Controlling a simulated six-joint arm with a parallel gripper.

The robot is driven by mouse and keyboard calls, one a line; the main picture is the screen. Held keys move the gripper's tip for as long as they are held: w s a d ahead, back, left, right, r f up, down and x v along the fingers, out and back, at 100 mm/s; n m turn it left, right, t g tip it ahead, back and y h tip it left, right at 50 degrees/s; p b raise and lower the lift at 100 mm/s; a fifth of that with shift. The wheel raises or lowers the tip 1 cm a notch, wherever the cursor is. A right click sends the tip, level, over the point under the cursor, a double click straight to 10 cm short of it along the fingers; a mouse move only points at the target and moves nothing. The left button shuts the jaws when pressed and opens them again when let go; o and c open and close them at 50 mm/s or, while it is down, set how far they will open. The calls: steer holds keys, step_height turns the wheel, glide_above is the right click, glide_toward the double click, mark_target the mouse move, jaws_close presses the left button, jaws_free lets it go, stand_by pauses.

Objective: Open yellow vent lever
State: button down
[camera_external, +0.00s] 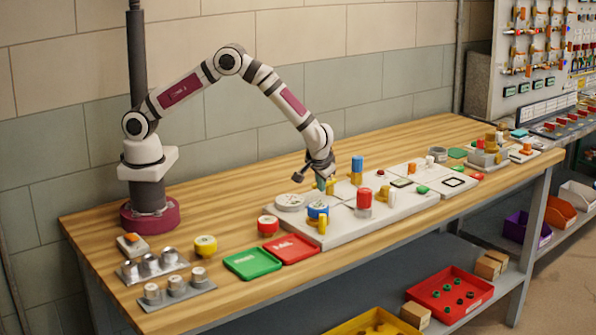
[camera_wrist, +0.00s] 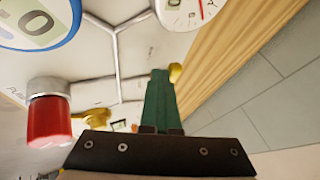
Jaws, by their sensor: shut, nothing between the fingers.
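Several yellow parts stand on the white valve board (camera_external: 345,215); I cannot tell for sure which is the vent lever. One upright yellow part (camera_external: 330,187) is right beside my gripper (camera_external: 320,186) in the external view. In the wrist view, my gripper (camera_wrist: 160,75) shows shut and empty, its green fingers together. A rounded yellow piece (camera_wrist: 175,73) shows just past the fingertips, partly hidden by them; touching or apart is unclear. Another yellow part, a handle (camera_wrist: 92,119), lies left of the fingers. A yellow upright handle (camera_external: 322,225) stands by the blue-rimmed gauge (camera_external: 317,209).
A red-topped cylinder (camera_external: 364,197) and a blue-topped one (camera_external: 357,165) rise from the board near my gripper. A white round gauge (camera_external: 290,202) lies to its left. Green (camera_external: 252,263) and red (camera_external: 291,248) trays lie at front left. Bare wood runs along the wall.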

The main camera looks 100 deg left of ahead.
mark_target(307, 193)
steer(key=shift+s, duration=0.1)
steer(key=shift+s+a+m+t, duration=0.2)
steer(key=shift+s+m+t, duration=0.2)
steer(key=shift+m, duration=0.25)
steer(key=shift+s+a+m+t, duration=0.15)
steer(key=shift+s+m+t, duration=0.2)
steer(key=shift+m, duration=0.3)
steer(key=m+t, duration=0.1)
steer(key=s+a+m+t, duration=0.1)
steer(key=shift+m+h, duration=0.3)
steer(key=shift+m, duration=0.1)
steer(key=shift+s+a, duration=0.6)
steer(key=shift+a, duration=0.3)
steer(key=shift+s+a, duration=0.3)
steer(key=shift+a, duration=2)
steer(key=shift+w+a, duration=0.1)
